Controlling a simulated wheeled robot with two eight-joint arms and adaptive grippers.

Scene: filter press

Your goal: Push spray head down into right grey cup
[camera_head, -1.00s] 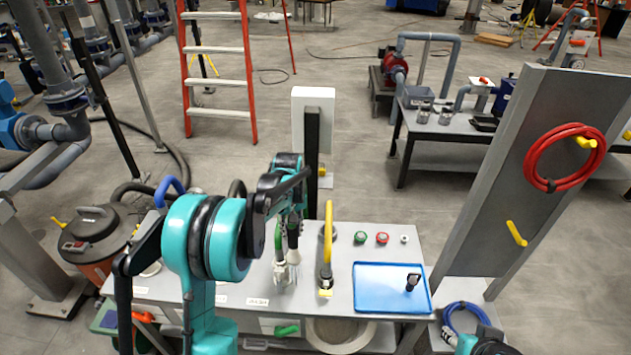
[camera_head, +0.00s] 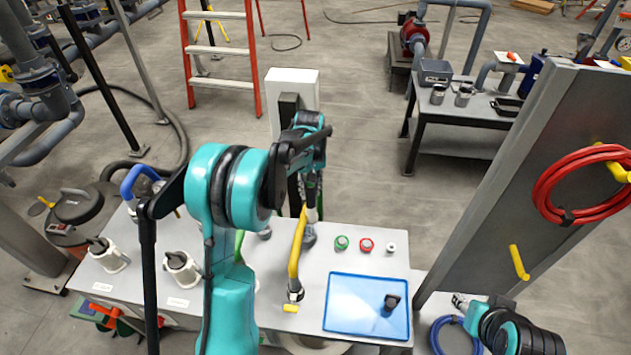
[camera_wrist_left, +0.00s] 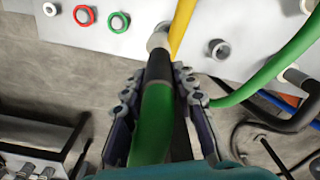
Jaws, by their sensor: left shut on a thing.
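The spray head (camera_wrist_left: 160,66), a black and grey tip on a green hose (camera_wrist_left: 152,125), is between the fingers of my left gripper (camera_wrist_left: 166,78), which is shut on it. Its grey end meets the right grey cup (camera_wrist_left: 158,39); how deep it sits cannot be told. In the head view my left gripper (camera_head: 311,190) is above the right grey cup (camera_head: 308,239) at the table's back edge, with the spray head pointing down. The left grey cup (camera_wrist_left: 220,50) looks empty. My right gripper (camera_head: 460,302) is at the lower right; its fingers are unclear.
A yellow hose (camera_head: 298,250) stands close beside the right cup. Green (camera_head: 342,243) and red (camera_head: 366,244) buttons and a blue tray (camera_head: 345,311) with a black item (camera_head: 390,303) lie to the right. White holders (camera_head: 183,268) stand left. A white post (camera_head: 292,88) rises behind.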

